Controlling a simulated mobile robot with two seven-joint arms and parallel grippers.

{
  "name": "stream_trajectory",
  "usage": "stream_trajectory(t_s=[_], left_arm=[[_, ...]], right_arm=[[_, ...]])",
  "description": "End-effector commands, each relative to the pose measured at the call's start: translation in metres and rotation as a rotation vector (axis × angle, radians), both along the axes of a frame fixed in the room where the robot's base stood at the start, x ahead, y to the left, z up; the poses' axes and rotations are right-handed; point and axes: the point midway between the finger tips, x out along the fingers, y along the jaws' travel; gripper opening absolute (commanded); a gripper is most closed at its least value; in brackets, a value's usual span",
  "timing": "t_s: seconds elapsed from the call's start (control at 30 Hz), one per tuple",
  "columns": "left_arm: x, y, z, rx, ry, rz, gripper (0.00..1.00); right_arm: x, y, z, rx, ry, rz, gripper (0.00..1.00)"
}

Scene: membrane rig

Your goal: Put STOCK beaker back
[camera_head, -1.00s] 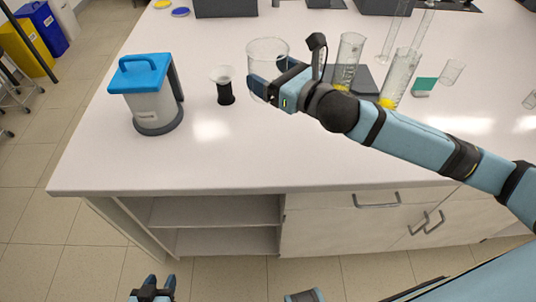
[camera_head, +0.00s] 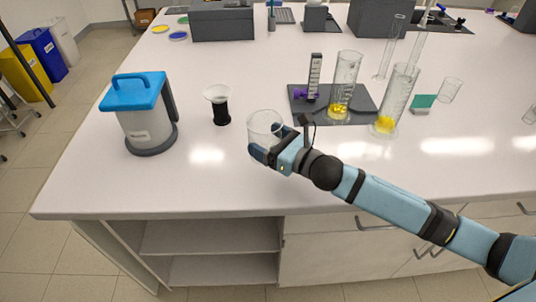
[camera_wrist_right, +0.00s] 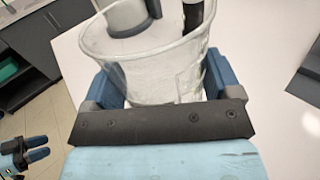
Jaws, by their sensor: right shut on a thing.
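A clear glass beaker (camera_head: 265,122) is upright in my right gripper (camera_head: 272,150), near the front of the white bench. The right gripper is shut on its sides. In the right wrist view the beaker (camera_wrist_right: 145,70) fills the middle, between the blue fingers, and looks empty. I cannot read any STOCK label on it. My left gripper (camera_wrist_right: 36,148) shows small at the lower left of the right wrist view, empty, its two fingers apart; it is out of the head view.
A blue-lidded grey container (camera_head: 145,120) and a small black-based funnel cup (camera_head: 218,105) stand left of the beaker. A dark mat (camera_head: 365,105) carries a cylinder with yellow liquid (camera_head: 341,90); another cylinder (camera_head: 392,105) stands right of it. The bench's front left is clear.

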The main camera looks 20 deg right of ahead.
Motion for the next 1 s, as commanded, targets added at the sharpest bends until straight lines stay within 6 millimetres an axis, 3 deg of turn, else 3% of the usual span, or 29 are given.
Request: stream_trajectory(t_s=[0.37,0.77,0.8,0.83,0.87,1.0], left_arm=[[0.001,-0.001,-0.005,-0.006,0.002,0.003,0.43],[0.000,-0.001,-0.008,-0.007,0.005,0.003,0.43],[0.000,-0.001,-0.008,-0.007,0.006,0.003,0.43],[0.000,-0.001,-0.008,-0.007,0.007,0.003,0.43],[0.000,-0.001,-0.008,-0.007,0.007,0.003,0.43],[0.000,-0.001,-0.007,-0.008,0.006,0.002,0.43]], right_arm=[[0.000,0.000,-0.044,0.001,0.002,-0.001,0.52],[0.000,0.000,-0.049,0.000,0.000,0.000,0.52],[0.000,0.000,-0.049,0.000,0.000,0.000,0.88],[0.000,0.000,-0.049,0.000,0.000,0.000,0.95],[0.000,0.000,-0.049,0.000,0.000,0.000,1.00],[0.000,0.000,-0.049,0.000,0.000,0.000,1.00]])
